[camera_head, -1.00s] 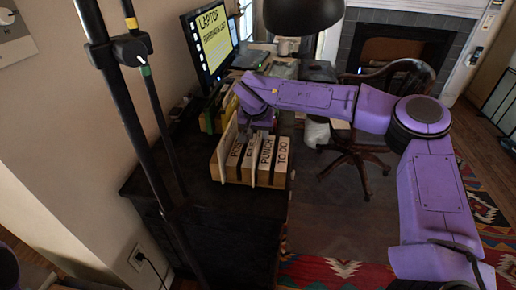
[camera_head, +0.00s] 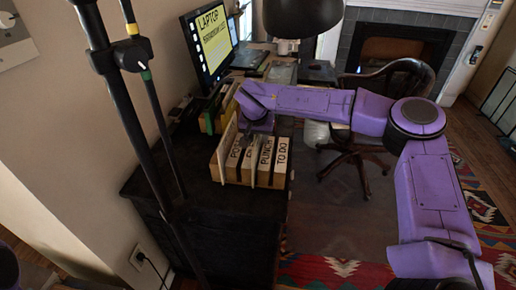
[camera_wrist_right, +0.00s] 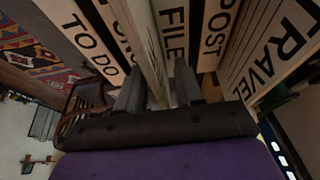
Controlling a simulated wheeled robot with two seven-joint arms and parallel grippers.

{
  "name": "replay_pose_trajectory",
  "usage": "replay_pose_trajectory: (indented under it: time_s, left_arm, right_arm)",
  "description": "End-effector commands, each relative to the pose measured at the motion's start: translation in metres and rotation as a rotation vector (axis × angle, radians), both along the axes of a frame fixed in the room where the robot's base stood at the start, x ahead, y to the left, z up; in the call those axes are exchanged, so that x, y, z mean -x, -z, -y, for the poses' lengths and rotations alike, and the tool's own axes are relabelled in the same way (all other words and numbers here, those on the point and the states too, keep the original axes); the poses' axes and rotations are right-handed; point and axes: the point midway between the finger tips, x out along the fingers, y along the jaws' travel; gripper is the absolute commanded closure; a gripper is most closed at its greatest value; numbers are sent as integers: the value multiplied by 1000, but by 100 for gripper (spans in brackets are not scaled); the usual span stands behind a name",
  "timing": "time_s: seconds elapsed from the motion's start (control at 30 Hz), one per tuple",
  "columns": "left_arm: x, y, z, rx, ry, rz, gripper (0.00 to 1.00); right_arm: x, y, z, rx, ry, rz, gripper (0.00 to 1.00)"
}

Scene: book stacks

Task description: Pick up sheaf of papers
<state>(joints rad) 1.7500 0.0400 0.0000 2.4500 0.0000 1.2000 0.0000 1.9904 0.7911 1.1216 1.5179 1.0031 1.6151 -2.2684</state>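The sheaf of papers (camera_wrist_right: 146,45) is a thin pale upright slab among labelled file boxes in the right wrist view. It stands between the FILE box (camera_wrist_right: 173,30) and a box whose label is partly hidden. The fingers look apart, and firm contact is not visible. My left gripper is out of view.
The TO DO box (camera_head: 281,160) and POST box (camera_wrist_right: 214,35) stand close by in the row. The row sits on a dark desk (camera_head: 215,205), clear in front. A monitor (camera_head: 208,40) stands behind, a lamp shade (camera_head: 302,17) hangs above, and a wooden chair (camera_head: 360,140) is to the right.

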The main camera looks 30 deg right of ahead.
Motion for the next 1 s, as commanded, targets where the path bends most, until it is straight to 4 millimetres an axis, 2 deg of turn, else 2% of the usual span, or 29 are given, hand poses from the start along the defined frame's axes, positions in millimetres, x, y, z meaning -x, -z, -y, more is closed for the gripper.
replay_pose_trajectory:
  time_s: [0.37, 0.4, 0.5, 0.83, 1.0]
  left_arm:
    - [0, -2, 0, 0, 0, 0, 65]
    - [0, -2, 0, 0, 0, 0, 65]
    - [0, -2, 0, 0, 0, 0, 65]
    - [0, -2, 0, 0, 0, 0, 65]
    - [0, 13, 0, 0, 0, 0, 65]
  right_arm:
    - [0, 2, 0, 0, 0, 0, 64]
    - [0, 2, 0, 0, 0, 0, 70]
    - [0, 1, 0, 0, 0, 0, 100]
    - [0, 1, 0, 0, 0, 0, 100]
    - [0, 2, 0, -1, 1, 2, 100]
